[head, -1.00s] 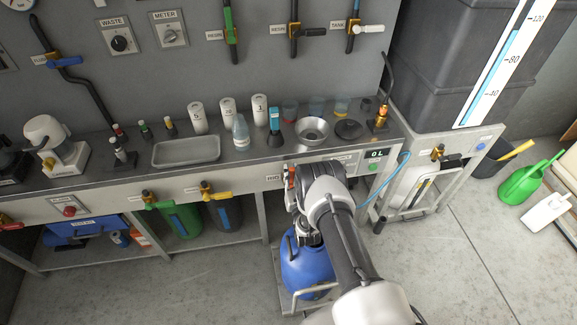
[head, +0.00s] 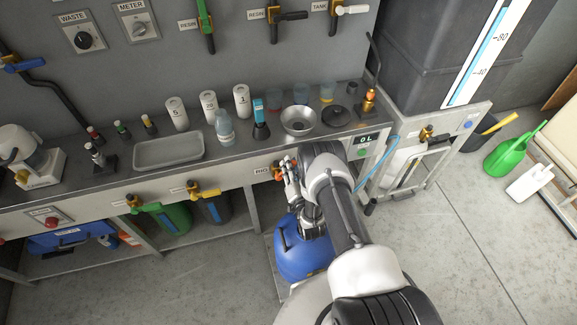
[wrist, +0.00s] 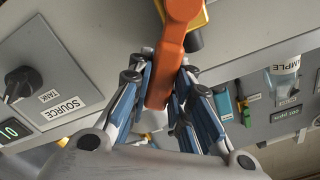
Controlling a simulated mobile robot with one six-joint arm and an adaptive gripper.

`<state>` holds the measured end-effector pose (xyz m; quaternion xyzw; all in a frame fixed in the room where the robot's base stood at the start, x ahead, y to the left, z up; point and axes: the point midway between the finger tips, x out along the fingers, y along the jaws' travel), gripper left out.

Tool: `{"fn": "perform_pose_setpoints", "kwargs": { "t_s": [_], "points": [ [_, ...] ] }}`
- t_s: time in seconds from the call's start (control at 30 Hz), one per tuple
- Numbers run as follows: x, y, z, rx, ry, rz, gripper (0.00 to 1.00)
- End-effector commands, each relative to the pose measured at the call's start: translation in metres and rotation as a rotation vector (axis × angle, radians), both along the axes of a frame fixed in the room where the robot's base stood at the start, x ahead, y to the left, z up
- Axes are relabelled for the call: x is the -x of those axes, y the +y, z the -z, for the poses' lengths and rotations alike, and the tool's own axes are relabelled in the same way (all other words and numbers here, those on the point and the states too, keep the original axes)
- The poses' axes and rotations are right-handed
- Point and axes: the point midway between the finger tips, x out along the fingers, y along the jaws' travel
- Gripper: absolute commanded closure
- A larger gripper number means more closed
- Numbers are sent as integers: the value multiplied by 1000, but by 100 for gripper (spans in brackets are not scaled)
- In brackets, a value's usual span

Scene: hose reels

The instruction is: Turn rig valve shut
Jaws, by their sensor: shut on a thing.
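The rig valve's orange lever (wrist: 172,55) comes down from its yellow body (wrist: 196,22) at the top of the wrist view. My gripper (wrist: 166,66) is shut on this lever, with a blue-grey finger on each side of it. In the head view my gripper (head: 288,168) is at the bench's front panel, just right of the RIG label (head: 261,171). A little of the orange lever (head: 279,170) shows there. My fingers and arm hide most of the valve, so its exact angle is hard to tell.
A blue jug (head: 290,257) stands below my gripper. A SOURCE knob (wrist: 22,84) is beside the lever in the wrist view. A steel bowl (head: 298,121) and several cups stand on the bench above.

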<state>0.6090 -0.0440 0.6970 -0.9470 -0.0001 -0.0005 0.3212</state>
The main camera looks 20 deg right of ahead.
Motion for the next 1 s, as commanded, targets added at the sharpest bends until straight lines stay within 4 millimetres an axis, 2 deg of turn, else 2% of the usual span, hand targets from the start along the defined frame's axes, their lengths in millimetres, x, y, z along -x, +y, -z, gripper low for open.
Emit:
{"fn": "perform_pose_setpoints", "kwargs": {
  "t_s": [0.4, 0.43, 0.5, 0.73, 1.0],
  "points": [
    [1, 0, 1, -8, 4, 0, 100],
    [1, 0, 1, -8, 4, 0, 80],
    [1, 0, 1, -8, 4, 0, 75],
    [0, 0, 1, -7, 2, 0, 60],
    [0, 0, 1, -7, 1, 0, 60]
  ]
}}
